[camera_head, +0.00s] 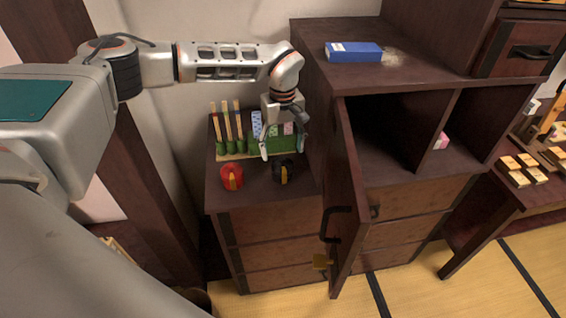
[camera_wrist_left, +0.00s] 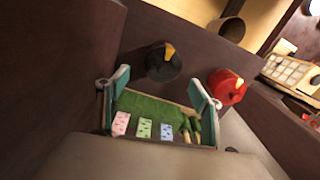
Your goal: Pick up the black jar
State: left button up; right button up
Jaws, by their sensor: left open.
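The black jar (camera_head: 283,172) stands on the low dark cabinet top, with a yellow piece at its top. It also shows in the left wrist view (camera_wrist_left: 162,66), beyond the fingertips. My left gripper (camera_head: 283,150) is open and empty, pointing down above the cabinet's back part, over a green rack. In the left wrist view its two fingers (camera_wrist_left: 161,92) are spread, and the jar lies just past them, apart from both. My right gripper is not in view.
A red jar (camera_head: 232,177) stands left of the black one. The green rack (camera_head: 262,142) holds sticks and patterned cards behind the jars. An open cabinet door (camera_head: 342,200) rises close on the right. A blue box (camera_head: 354,52) lies on the taller cabinet.

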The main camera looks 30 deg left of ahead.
aim_at(282, 168)
pick_arm(q)
jog(key=shift+f, duration=0.3)
jog(key=shift+s+d+f, duration=0.15)
jog(key=shift+s+f, duration=0.15)
jog(key=shift+f, duration=0.8)
jog(key=f, duration=0.3)
jog(key=shift+s+f+p, duration=0.2)
jog(key=shift+f+p, duration=0.05)
jog(key=shift+p, duration=0.15)
jog(key=shift+f, duration=0.65)
jog(key=c, duration=1.5)
jog(key=shift+c, duration=1.1)
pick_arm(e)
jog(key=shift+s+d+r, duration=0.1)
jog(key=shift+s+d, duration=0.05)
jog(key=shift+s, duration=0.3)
pick_arm(q)
jog(key=shift+r, duration=0.15)
